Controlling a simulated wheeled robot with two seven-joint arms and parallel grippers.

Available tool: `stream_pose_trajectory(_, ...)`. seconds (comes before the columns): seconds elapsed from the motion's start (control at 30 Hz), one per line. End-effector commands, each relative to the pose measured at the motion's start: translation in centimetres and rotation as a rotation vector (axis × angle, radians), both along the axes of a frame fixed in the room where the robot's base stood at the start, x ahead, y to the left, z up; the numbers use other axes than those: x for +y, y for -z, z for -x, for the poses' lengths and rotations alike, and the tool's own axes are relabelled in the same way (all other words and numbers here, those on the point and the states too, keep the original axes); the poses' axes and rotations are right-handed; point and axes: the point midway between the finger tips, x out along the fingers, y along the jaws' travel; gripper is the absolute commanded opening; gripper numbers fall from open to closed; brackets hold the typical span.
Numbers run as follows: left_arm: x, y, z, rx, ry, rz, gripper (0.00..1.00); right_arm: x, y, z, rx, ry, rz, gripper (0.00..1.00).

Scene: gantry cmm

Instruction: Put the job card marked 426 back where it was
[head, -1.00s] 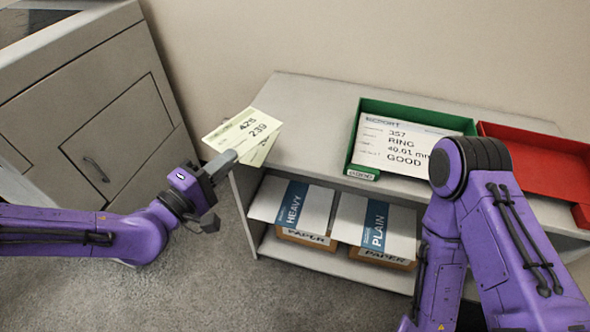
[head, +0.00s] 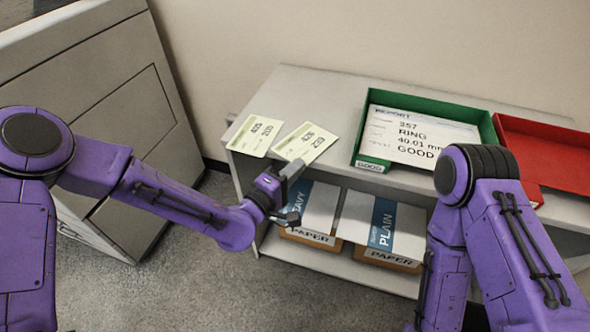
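The pale yellow job card (head: 306,143), which seems to read 426 and 239, is over the left part of the shelf top, turned at an angle. My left gripper (head: 291,172) is at the card's lower edge, with its fingers seemingly shut on it. I cannot tell whether the card touches the shelf top. A second similar card (head: 254,135) lies at the shelf's left end; its number is too small to read surely. My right gripper is out of view; only its arm shows.
A green tray (head: 368,163) with a report sheet (head: 408,137) stands on the shelf unit (head: 290,90), beside a red tray (head: 548,150). Two paper boxes (head: 312,237) (head: 390,260) sit on the lower shelf. A grey cabinet (head: 100,110) is at left. Bare shelf top lies behind the cards.

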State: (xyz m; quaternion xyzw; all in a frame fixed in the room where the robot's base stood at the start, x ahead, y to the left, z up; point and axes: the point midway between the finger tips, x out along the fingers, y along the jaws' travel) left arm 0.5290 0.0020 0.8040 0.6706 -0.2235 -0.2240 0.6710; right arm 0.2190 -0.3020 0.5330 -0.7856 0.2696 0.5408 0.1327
Motion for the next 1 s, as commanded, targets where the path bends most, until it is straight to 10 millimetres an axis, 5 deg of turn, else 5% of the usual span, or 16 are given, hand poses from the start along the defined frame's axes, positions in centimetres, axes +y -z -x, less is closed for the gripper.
stream_pose_trajectory(0.37,0.0,0.6,0.0,-0.001,0.0,0.0,0.0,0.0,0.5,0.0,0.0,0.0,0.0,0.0)
stream_pose_trajectory(0.43,0.0,0.4,0.0,-0.001,0.0,0.0,0.24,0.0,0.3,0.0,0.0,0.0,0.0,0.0)
stream_pose_trajectory(0.47,0.0,0.4,0.0,-0.001,0.0,-0.001,0.26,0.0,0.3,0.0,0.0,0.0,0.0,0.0)
stream_pose_trajectory(0.8,0.1,-0.3,0.1,-0.001,0.0,-0.001,0.26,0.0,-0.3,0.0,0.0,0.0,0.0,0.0)
stream_pose_trajectory(1.0,2.8,0.2,3.7,0.002,-0.001,0.001,0.26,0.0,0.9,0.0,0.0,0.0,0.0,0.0)
